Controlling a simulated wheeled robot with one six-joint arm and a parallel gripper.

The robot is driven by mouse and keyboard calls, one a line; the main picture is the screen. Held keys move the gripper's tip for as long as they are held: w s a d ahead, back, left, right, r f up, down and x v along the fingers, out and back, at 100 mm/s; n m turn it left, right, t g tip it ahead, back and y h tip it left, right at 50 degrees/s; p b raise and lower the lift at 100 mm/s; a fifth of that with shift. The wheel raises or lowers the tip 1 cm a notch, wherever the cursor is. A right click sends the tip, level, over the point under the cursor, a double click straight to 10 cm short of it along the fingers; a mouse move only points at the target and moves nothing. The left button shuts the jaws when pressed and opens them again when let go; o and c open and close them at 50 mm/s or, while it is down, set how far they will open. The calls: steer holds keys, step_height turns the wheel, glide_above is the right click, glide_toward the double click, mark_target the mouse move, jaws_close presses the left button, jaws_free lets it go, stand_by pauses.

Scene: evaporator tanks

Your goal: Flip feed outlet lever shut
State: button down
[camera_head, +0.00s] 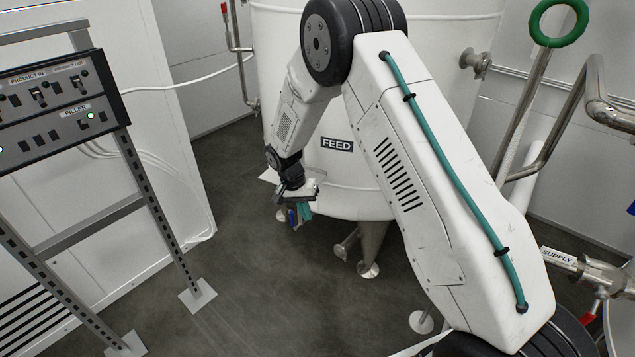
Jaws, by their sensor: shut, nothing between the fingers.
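The white feed tank (400,120) stands behind my arm and carries a black FEED label (337,144). My gripper (298,214) points down at the tank's lower left, by its bottom edge. Its jaws look small and dark, with teal and blue parts at the tip, and it is shut with nothing held. I cannot make out the feed outlet lever for certain; the small blue piece at the gripper's tip may belong to it. The gripper hides much of that spot, so contact cannot be told.
A control panel (48,100) on a metal frame stands at left. A pipe labelled SUPPLY (557,257) with a red handle (588,319) is at lower right. A green ring handle (559,22) is at upper right. Tank legs (371,245) stand below. The grey floor (260,300) is open.

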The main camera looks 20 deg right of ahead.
step_height(320, 180, down, 25)
steer(key=s+a+m+g, duration=0.1)
steer(key=s+a, duration=0.1)
steer(key=shift+s+f+m+h, duration=0.2)
steer(key=shift+s+m+h, duration=0.2)
steer(key=shift+a, duration=0.1)
